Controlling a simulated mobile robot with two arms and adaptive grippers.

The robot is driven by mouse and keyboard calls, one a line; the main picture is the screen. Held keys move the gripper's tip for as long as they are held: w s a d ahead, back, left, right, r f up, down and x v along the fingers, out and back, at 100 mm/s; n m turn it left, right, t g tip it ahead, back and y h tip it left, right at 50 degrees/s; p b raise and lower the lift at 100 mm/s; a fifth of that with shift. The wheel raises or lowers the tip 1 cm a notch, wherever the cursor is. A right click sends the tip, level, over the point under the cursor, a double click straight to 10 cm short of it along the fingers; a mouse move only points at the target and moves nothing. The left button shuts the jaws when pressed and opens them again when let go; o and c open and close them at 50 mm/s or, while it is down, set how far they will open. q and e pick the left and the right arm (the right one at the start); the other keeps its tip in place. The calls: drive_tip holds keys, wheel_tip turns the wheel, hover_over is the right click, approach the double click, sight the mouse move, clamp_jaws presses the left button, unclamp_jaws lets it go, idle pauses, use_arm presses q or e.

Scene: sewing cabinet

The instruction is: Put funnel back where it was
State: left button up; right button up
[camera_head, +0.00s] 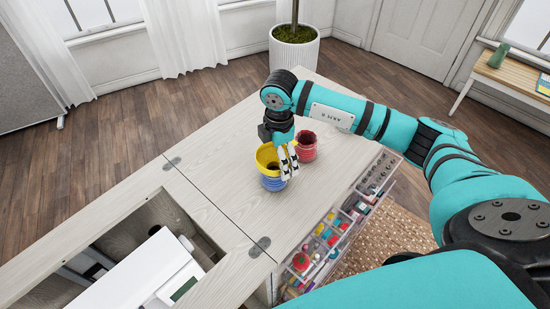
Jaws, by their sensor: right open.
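A yellow wide-rimmed piece (266,154), which looks like the funnel, sits on top of a blue ribbed pot (271,184) on the cabinet top. Its dark hollow inside shows from above. My right gripper (289,166) points down at the right side of the yellow rim, with its pale fingers open. The fingers partly cover the rim and the pot, and I cannot tell whether they touch. My left gripper is not in view.
A red pot (306,148) stands close behind and right of my right gripper. The light wood cabinet top (212,135) is clear on the left. A clear drawer (340,228) of sewing items is open along the right edge. A white sewing machine (150,272) sits in the recess in front.

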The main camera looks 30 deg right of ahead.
drive_tip(key=shift+f, duration=0.5)
drive_tip(key=c, duration=0.7)
drive_tip(key=shift+c, duration=0.3)
drive_tip(key=shift+r, duration=0.2)
